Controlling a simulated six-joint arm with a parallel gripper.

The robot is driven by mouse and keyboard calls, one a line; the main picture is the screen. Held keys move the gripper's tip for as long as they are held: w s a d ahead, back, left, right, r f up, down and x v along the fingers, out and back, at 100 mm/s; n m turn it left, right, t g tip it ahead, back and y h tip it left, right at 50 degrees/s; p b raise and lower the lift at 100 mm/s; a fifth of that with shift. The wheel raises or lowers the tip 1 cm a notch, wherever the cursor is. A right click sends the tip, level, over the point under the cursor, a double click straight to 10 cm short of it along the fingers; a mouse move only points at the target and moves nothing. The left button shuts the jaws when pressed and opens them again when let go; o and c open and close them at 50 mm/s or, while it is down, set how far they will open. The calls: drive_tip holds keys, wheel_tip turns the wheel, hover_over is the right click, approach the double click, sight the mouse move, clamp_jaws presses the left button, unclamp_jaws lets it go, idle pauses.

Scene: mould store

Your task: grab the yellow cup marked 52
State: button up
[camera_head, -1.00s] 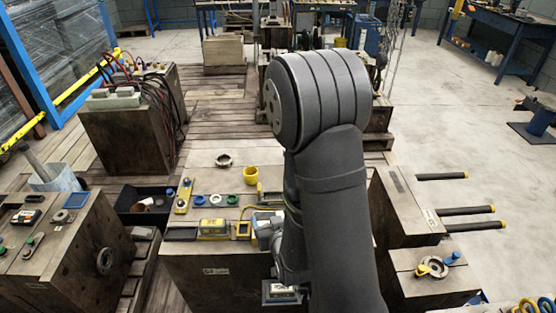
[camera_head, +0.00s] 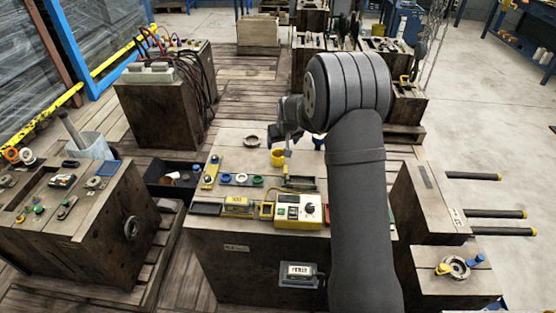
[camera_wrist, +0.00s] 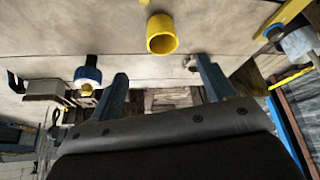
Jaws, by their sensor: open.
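The yellow cup (camera_head: 277,158) stands on the top of the middle wooden block, in its back part. No number can be read on it. My gripper (camera_head: 287,138) hangs just above and beside the cup. In the wrist view the cup (camera_wrist: 162,36) shows its open round mouth, beyond the fingertips and roughly in line with the gap between them. The two dark blue fingers of my gripper (camera_wrist: 165,82) are spread wide with nothing between them.
A grey ring (camera_head: 252,141) lies left of the cup. Blue, white and green rings (camera_head: 241,179) lie in front of it. A yellow-and-white control box (camera_head: 299,211) stands at the block's front edge. A dark bin (camera_head: 172,180) stands left of the block.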

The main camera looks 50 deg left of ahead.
drive_tip(key=g+h, duration=0.1)
approach(278, 155)
wheel_tip(278, 155, down, 3)
drive_tip(key=shift+s+f, duration=0.1)
drive_tip(key=shift+s+x, duration=0.15)
drive_tip(key=shift+x, duration=1.2)
drive_tip(key=shift+s+x, duration=0.15)
drive_tip(key=shift+x, duration=1.2)
drive_tip(key=c, duration=1)
drive_tip(key=shift+c, duration=0.2)
